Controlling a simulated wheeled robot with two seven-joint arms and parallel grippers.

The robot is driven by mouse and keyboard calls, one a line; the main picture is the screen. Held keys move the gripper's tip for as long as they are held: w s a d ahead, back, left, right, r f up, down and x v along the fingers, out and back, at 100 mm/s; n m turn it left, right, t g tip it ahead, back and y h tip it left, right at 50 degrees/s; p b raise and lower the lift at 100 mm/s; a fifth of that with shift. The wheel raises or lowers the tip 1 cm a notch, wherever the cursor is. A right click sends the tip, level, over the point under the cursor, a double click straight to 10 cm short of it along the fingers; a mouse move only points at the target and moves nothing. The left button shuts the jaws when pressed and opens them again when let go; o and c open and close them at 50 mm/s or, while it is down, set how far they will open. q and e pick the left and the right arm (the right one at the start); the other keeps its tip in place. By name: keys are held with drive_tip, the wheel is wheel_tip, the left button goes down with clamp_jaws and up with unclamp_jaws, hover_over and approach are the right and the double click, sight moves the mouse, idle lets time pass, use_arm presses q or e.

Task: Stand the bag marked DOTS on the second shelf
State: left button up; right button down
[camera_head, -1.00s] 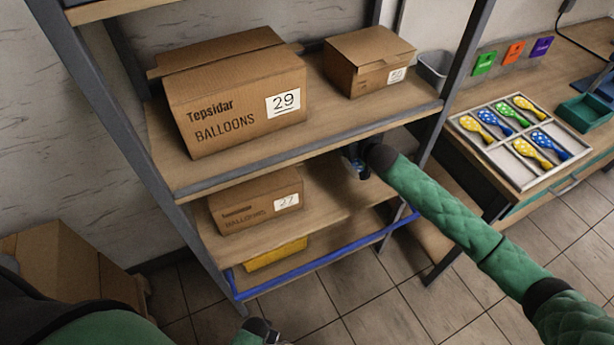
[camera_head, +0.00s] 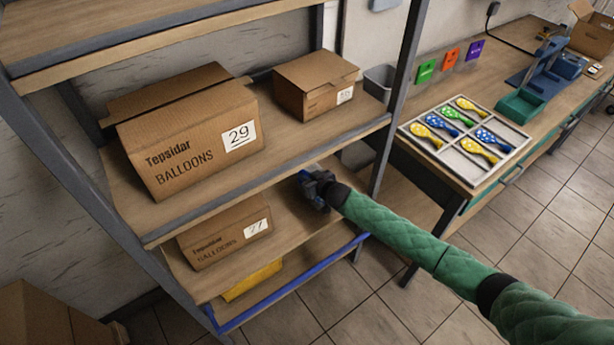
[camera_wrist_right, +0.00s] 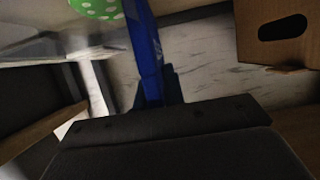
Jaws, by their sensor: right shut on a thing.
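My right gripper (camera_head: 318,188) reaches in over the shelf that holds the box marked 27 (camera_head: 225,235), below the shelf with the box marked 29 (camera_head: 190,130). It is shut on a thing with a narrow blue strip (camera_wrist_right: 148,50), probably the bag. A green, white-dotted shape (camera_wrist_right: 97,8) shows beside the strip at the top of the right wrist view. No DOTS marking is readable. In the head view the held thing is mostly hidden by the upper shelf and the gripper. My left gripper is not in view.
A smaller box (camera_head: 315,85) stands on the upper shelf (camera_head: 290,150). A yellow bin (camera_head: 252,280) and a blue rail (camera_head: 290,283) are low down. The lower shelf (camera_head: 285,215) is bare right of box 27.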

drive_tip(key=shift+f, duration=0.15)
drive_tip(key=c, duration=1.5)
unclamp_jaws()
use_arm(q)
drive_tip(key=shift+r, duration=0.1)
use_arm(e)
drive_tip(key=shift+s+d, duration=0.15)
drive_tip(key=shift+d, duration=0.05)
use_arm(q)
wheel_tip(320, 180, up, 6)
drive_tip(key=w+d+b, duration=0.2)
drive_tip(key=b, duration=0.1)
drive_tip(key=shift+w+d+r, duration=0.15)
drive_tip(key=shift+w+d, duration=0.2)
use_arm(e)
drive_tip(key=v, duration=1.1)
drive_tip(key=shift+s+r, duration=0.2)
drive_tip(key=shift+r, duration=0.05)
drive_tip(key=shift+s+d, duration=0.1)
